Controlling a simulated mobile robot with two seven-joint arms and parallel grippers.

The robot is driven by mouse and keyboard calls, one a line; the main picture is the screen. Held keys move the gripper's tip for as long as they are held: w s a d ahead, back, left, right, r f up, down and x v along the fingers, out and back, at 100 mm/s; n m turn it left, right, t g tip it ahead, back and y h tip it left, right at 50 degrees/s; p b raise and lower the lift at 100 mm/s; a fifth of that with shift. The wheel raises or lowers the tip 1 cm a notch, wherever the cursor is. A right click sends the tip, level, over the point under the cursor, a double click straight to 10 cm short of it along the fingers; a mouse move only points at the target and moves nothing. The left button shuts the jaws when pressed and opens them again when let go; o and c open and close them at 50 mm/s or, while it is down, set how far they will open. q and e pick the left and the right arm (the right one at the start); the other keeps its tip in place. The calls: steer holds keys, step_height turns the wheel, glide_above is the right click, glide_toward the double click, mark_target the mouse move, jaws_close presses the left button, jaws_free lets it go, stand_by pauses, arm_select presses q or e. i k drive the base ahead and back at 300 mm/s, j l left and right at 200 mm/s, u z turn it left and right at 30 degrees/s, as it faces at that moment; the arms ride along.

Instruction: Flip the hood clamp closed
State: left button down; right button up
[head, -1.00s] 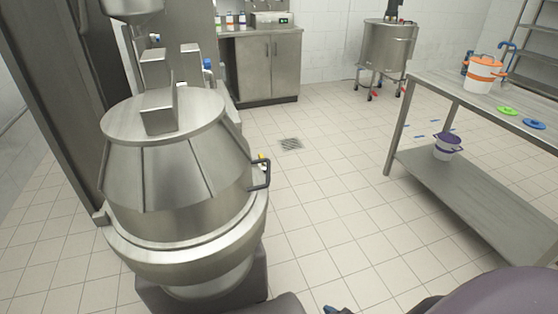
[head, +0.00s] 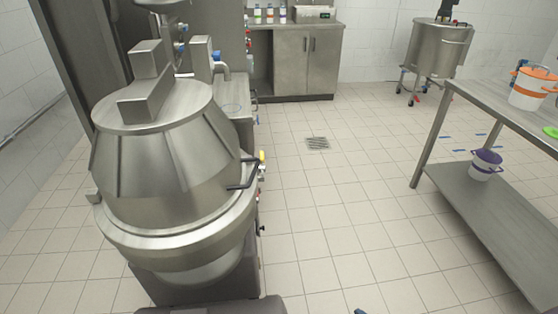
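The steel hood (head: 160,150) is a large faceted dome on a round machine at the left. It sits down on the wide steel ring (head: 170,245) of the machine. A dark, bent bar handle (head: 248,172), which looks like the hood clamp, is at the right side of the hood by the ring. It sticks out to the right; whether it is latched I cannot tell. A small yellow part (head: 262,157) is beside it. Neither of my grippers can be made out, and nothing of mine touches the hood or the handle.
A steel table (head: 490,205) with a lower shelf stands at the right, holding an orange-banded bucket (head: 528,92) and a purple-rimmed bucket (head: 485,165). A cabinet (head: 290,65) and a wheeled vat (head: 436,48) stand at the back.

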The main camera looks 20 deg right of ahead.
mark_target(263, 169)
steer(key=k+l, duration=0.1)
steer(key=l, duration=0.85)
steer(key=k+l, duration=0.15)
steer(key=l, duration=0.35)
steer(key=i+l+u, duration=0.1)
steer(key=i+l, duration=0.15)
steer(key=l, duration=0.15)
steer(key=i+l+u, duration=0.1)
steer(key=i+l, duration=0.15)
steer(key=l, duration=0.15)
steer(key=i+l+u, duration=0.1)
steer(key=l, duration=0.35)
steer(key=i+l+u, duration=0.1)
steer(key=i+l, duration=0.2)
steer(key=l, duration=0.15)
steer(key=i+l+u, duration=0.15)
steer(key=l, duration=0.3)
steer(key=i+l+u, duration=0.1)
steer(key=l, duration=0.4)
steer(key=i+l+u, duration=0.1)
steer(key=i+l, duration=0.15)
steer(key=l, duration=0.25)
steer(key=i+l+u, duration=0.1)
steer(key=l, duration=0.4)
